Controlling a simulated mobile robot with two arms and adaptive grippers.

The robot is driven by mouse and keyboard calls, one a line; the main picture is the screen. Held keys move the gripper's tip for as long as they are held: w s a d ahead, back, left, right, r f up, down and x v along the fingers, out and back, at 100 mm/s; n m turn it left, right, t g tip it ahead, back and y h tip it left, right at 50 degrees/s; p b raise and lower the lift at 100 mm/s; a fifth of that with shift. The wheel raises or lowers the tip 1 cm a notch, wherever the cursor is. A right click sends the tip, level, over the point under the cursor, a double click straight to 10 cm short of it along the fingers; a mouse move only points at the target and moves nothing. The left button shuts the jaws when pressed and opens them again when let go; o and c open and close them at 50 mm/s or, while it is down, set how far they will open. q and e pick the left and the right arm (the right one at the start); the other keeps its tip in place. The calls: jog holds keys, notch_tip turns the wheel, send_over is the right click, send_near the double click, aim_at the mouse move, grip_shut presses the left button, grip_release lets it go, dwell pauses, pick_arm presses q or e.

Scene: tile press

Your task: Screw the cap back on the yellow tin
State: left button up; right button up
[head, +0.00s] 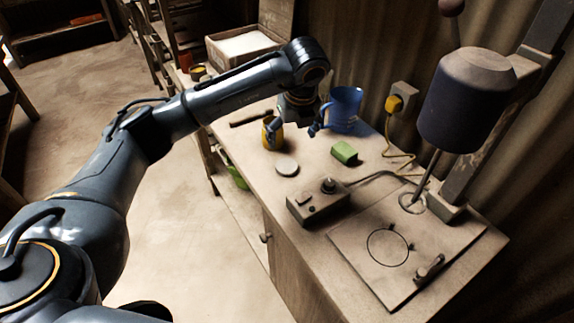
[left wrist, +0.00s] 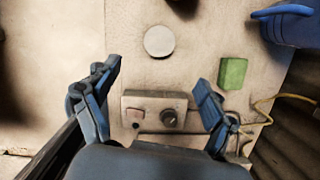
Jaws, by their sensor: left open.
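The yellow tin (head: 267,137) stands upright on the bench near its left edge in the head view, partly hidden by a finger of my left gripper. I cannot make out its top. A pale round disc (head: 287,168), which looks like the cap, lies flat on the bench nearer the front. It also shows in the left wrist view (left wrist: 159,41), ahead of the fingers. My left gripper (head: 295,136) is open and empty above the bench, fingers spread and pointing down, between the tin and the blue jug. It also shows in the left wrist view (left wrist: 160,75). My right gripper is out of view.
A blue jug (head: 345,108) stands at the back, with a green block (head: 344,152) nearby. A control box (head: 318,202) with a knob and cable sits before the press (head: 466,100). A dark-handled tool (head: 250,118) lies behind the tin. Bare bench surrounds the disc.

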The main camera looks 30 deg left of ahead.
pick_arm(q)
jog(key=p, duration=0.1)
send_over(287, 166)
jog(key=s+d, duration=0.1)
notch_tip(287, 166, down, 6)
jog(key=shift+s+d, duration=0.15)
jog(key=shift+f, duration=0.5)
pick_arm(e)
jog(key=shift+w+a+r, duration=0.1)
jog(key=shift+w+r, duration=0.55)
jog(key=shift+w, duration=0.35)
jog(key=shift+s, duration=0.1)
pick_arm(q)
jog(key=shift+f, duration=0.15)
jog(key=p+x, duration=0.2)
jog(key=x, duration=0.2)
jog(key=shift+f, duration=0.5)
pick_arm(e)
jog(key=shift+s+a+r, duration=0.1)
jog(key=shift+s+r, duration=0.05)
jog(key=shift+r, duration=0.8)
pick_arm(q)
jog(key=shift+c, duration=0.4)
